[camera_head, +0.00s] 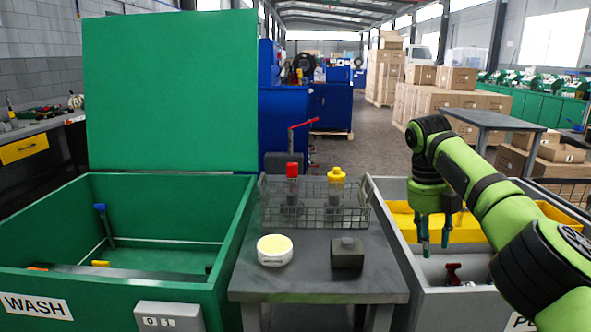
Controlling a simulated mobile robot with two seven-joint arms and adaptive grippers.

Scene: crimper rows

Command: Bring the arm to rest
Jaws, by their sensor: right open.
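My right arm, green with black joints, comes in from the right. My right gripper (435,244) points down, open, with nothing seen between its fingers. It is over the left part of a grey bin (389,211) and in front of a yellow tray (470,229) there. A small dark red item (453,271) lies in the bin below and right of the fingers. How high the fingers are above the bin floor I cannot tell. My left gripper is out of view.
A grey table (318,284) holds a wire basket (313,217) with red-topped and yellow-topped bottles, a round tin (275,250) and a dark block (347,253). At left, a green WASH tub (100,290) has its tall lid (170,90) up. Boxes (440,105) stand behind.

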